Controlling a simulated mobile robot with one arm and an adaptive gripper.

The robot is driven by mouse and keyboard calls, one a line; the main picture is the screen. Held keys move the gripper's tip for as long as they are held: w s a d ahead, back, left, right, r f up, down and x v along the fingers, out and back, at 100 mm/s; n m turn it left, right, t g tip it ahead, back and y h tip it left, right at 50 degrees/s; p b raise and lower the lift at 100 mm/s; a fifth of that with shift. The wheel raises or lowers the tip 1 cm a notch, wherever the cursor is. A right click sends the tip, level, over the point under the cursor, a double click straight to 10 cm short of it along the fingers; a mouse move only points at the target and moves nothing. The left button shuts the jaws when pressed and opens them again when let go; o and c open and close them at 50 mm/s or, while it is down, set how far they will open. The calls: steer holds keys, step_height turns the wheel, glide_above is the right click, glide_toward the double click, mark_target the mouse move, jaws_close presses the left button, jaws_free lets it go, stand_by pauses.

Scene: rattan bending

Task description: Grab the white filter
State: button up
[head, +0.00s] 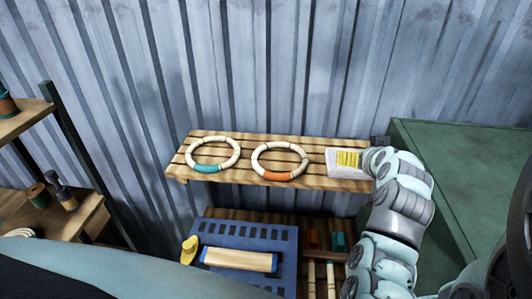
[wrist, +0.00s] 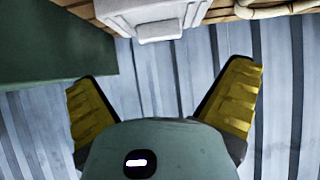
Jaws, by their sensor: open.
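The white filter (head: 333,166) is a pale block at the right end of the slatted wooden shelf (head: 228,150). My gripper (head: 349,158) is in front of it in the head view, and its yellow finger hides part of the block. In the wrist view the white filter (wrist: 155,14) shows at the top edge, cut off by the frame. My gripper (wrist: 166,75) is open there, with its yellow fingers spread wide and nothing between them. The filter is beyond the fingertips, apart from both.
A cream ring with a teal band (head: 213,154) and one with an orange band (head: 280,162) lie left of the filter. A green cabinet (head: 460,160) stands at the right. A corrugated metal wall (head: 270,70) is behind. A blue board (head: 245,238) is below.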

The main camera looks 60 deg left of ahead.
mark_target(356, 171)
steer(key=b+x, duration=0.1)
steer(key=x, duration=0.5)
steer(key=shift+w, duration=0.2)
steer(key=shift+x, duration=1.9)
steer(key=shift+b+x, duration=0.6)
steer(key=shift+x, duration=0.5)
steer(key=shift+a+r, duration=0.1)
steer(key=shift+c, duration=0.3)
steer(key=c, duration=1.1)
